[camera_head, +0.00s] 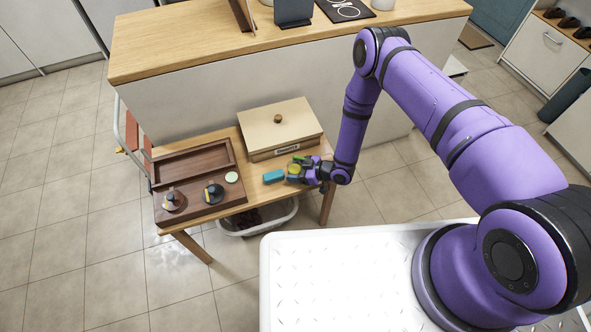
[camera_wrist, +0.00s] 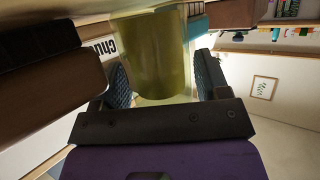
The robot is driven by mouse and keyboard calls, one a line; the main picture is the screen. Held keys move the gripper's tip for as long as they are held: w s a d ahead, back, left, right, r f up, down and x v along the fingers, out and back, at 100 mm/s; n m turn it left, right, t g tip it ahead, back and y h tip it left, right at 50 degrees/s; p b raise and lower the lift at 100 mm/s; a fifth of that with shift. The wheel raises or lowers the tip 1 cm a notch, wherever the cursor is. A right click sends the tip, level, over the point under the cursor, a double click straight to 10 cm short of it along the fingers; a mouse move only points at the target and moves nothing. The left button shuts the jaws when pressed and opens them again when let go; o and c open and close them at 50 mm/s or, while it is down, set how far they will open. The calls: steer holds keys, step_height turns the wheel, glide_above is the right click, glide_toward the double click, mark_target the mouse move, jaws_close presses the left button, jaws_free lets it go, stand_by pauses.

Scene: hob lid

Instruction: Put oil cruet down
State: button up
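The oil cruet, a yellow-green see-through cylinder (camera_wrist: 160,60), stands between the two dark fingers of my gripper (camera_wrist: 163,85) in the wrist view. The fingers are close against both its sides, so my gripper appears shut on it. In the head view, my gripper (camera_head: 297,171) is at the right end of the low wooden table (camera_head: 258,194), with a small yellow-green part of the cruet (camera_head: 294,168) showing. My gripper hides most of the cruet there. I cannot tell whether its base touches the tabletop.
A teal block (camera_head: 273,176) lies just left of my gripper. A pale wooden box with a knob (camera_head: 281,128) stands behind. A dark wooden tray (camera_head: 187,164) and several small items are at the left. A white basin (camera_head: 262,219) sits below. A counter (camera_head: 200,55) stands behind the table.

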steer(key=shift+d+r, duration=0.15)
steer(key=v, duration=1.1)
steer(key=shift+s+d+r, duration=0.2)
steer(key=shift+d, duration=0.1)
